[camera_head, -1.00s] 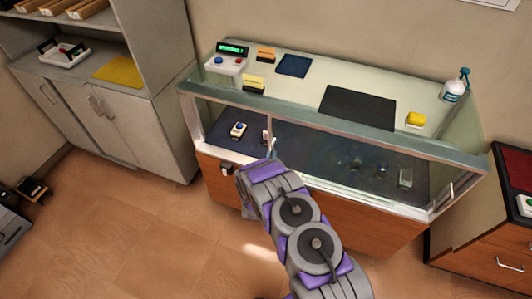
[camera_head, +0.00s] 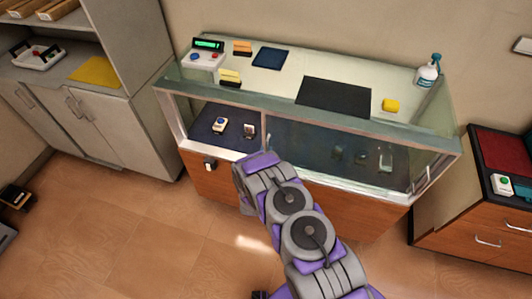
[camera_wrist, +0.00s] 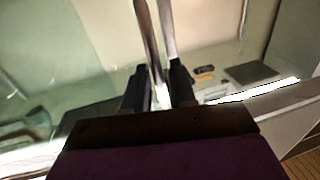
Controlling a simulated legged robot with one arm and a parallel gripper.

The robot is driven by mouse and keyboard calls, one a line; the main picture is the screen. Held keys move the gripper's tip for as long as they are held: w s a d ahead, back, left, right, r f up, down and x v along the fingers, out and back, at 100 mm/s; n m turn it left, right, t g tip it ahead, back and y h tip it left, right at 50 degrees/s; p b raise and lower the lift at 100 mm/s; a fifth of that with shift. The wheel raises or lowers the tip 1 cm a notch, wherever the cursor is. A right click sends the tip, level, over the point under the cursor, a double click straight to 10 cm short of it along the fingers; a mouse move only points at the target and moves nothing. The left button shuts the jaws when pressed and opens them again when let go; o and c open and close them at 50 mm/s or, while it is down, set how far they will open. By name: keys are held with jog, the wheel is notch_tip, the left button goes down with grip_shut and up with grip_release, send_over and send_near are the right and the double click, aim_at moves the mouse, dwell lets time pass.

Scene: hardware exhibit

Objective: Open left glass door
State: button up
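The glass display case (camera_head: 315,208) has a wooden base and a glass front. Its left section is uncovered, with two small items (camera_head: 220,125) in plain view on a dark blue floor. The left glass door's edge (camera_head: 264,136) stands right of them, with tinted glass beyond. In the wrist view, my gripper (camera_wrist: 158,82) has one dark finger on each side of a slim metal handle (camera_wrist: 148,45), which fills the gap. A second bar beside it may be its reflection. In the head view my arm hides the fingertips and handle.
A register (camera_head: 205,55), a dark mat (camera_head: 333,96) and a spray bottle (camera_head: 428,72) are on the case top. A grey cabinet (camera_head: 125,140) stands left, a wooden cabinet (camera_head: 455,225) right. Floor in front is clear.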

jog(key=shift+o, duration=1)
jog(key=shift+a, duration=0.5)
jog(key=s+a+p, duration=0.2)
jog(key=s, duration=1.5)
jog(key=shift+a, duration=0.15)
jog(key=shift+f, duration=0.1)
